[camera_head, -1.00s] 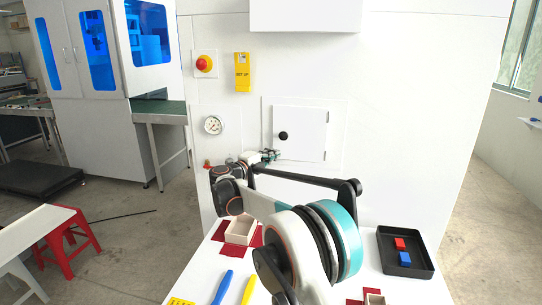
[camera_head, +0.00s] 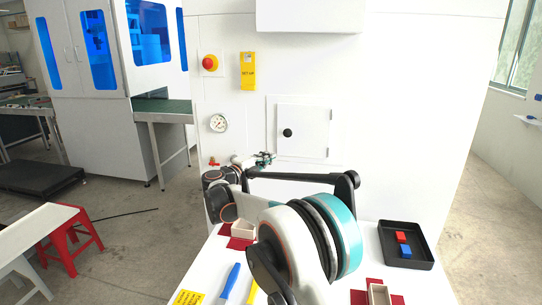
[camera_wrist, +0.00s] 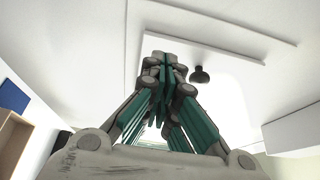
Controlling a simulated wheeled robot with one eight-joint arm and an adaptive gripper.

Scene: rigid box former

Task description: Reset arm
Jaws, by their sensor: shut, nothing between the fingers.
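My gripper (camera_head: 264,159) is small in the head view, at the far end of my arm, in front of the white machine wall and left of a small door with a black knob (camera_head: 287,133). In the wrist view my gripper's fingers (camera_wrist: 165,62) come together, with nothing visible between them. The black knob (camera_wrist: 199,74) shows beyond the fingertips, apart from them. My arm's large white and teal joint covers part of the white table.
On the table are an open box (camera_head: 242,230) on a red shape, a second box (camera_head: 380,295) on another, a black tray (camera_head: 406,262) with red and blue blocks, a blue-handled tool (camera_head: 231,281) and a yellow label (camera_head: 187,297). A red stool (camera_head: 70,243) stands left.

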